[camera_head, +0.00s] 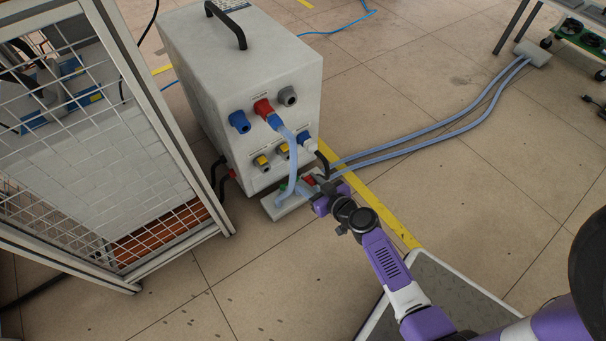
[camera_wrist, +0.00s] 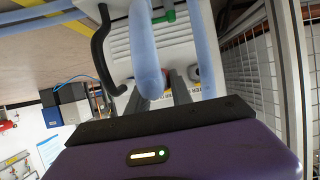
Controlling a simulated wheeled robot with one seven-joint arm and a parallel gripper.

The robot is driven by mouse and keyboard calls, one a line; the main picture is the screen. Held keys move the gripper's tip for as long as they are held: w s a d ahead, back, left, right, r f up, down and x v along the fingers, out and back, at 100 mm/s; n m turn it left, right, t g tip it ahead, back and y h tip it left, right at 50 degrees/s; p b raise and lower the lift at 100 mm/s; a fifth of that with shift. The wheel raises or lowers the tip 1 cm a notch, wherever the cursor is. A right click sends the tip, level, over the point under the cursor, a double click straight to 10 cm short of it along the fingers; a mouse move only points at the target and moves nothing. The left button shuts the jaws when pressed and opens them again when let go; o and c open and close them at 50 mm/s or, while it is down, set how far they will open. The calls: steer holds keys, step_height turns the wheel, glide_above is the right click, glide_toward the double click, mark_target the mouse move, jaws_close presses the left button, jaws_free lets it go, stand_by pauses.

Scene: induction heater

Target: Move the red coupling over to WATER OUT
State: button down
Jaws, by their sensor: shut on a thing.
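My gripper (camera_head: 316,190) is low in front of the box, at the pale block on the floor. The red coupling (camera_head: 308,181) shows as a small red patch right at my jaws. My gripper also shows in the wrist view (camera_wrist: 160,95), shut, with a hose bend (camera_wrist: 148,82) crossing in front of the fingers. What they hold is mostly hidden.
The pale block (camera_head: 285,203) with a green fitting (camera_head: 283,187) lies below the ports. Two blue hoses (camera_head: 420,135) run right across the floor. A mesh cage (camera_head: 100,150) stands close on the left. Open floor lies to the right.

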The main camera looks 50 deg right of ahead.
steer(key=shift+w+d+r+p, duration=0.1)
steer(key=shift+w+d+p, duration=0.15)
steer(key=shift+w, duration=0.35)
steer(key=shift+w+d+r+p, duration=0.1)
steer(key=shift+w+d+p, duration=0.15)
steer(key=shift+w, duration=0.35)
steer(key=shift+w+d+f, duration=0.1)
steer(key=shift+w+d, duration=0.1)
steer(key=shift+w, duration=0.6)
steer(key=shift+w+d, duration=0.2)
steer(key=shift+w, duration=0.6)
steer(key=shift+w+d+f, duration=0.1)
steer(key=shift+w+d, duration=0.1)
steer(key=shift+w, duration=0.6)
steer(key=shift+b, duration=0.45)
steer(key=shift+w+d, duration=0.2)
steer(key=shift+w, duration=0.45)
steer(key=c, duration=1.1)
jaws_free()
steer(key=shift+r, duration=0.1)
steer(key=shift+o, duration=0.2)
